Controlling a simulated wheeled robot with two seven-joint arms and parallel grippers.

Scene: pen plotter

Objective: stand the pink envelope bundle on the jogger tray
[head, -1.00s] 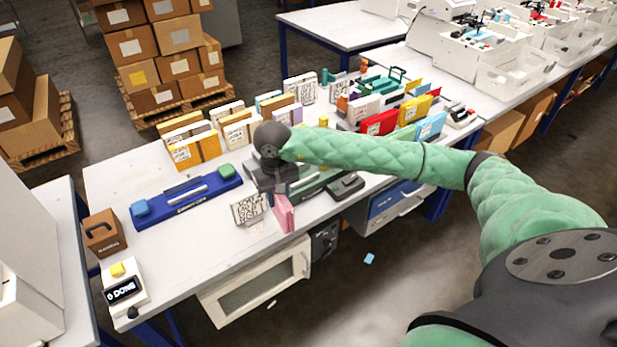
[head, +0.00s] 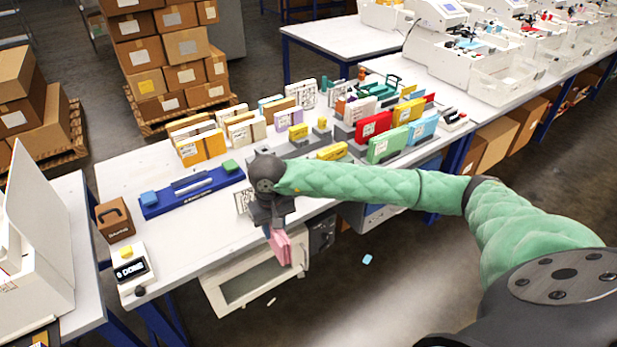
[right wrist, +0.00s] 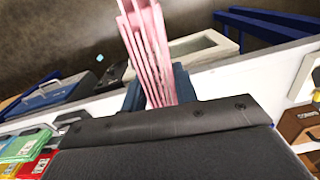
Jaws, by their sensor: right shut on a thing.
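The pink envelope bundle (head: 281,247) hangs from my right gripper (head: 268,222) at the table's front edge, in front of the white cabinet door. In the right wrist view the pink bundle (right wrist: 148,50) shows as several thin upright sheets, fanned slightly, between the blue-grey fingers of the right gripper (right wrist: 158,92), which is shut on it. My green right sleeve crosses the table and hides part of its front right. I cannot tell for certain which fixture is the jogger tray. My left gripper is not in view.
A blue fixture (head: 192,192) with blue and green end blocks lies left of the gripper. A brown box (head: 114,219) and a counter reading "DONE" (head: 131,268) stand at the left end. Several coloured bundles, such as a green one (head: 388,145), stand at right.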

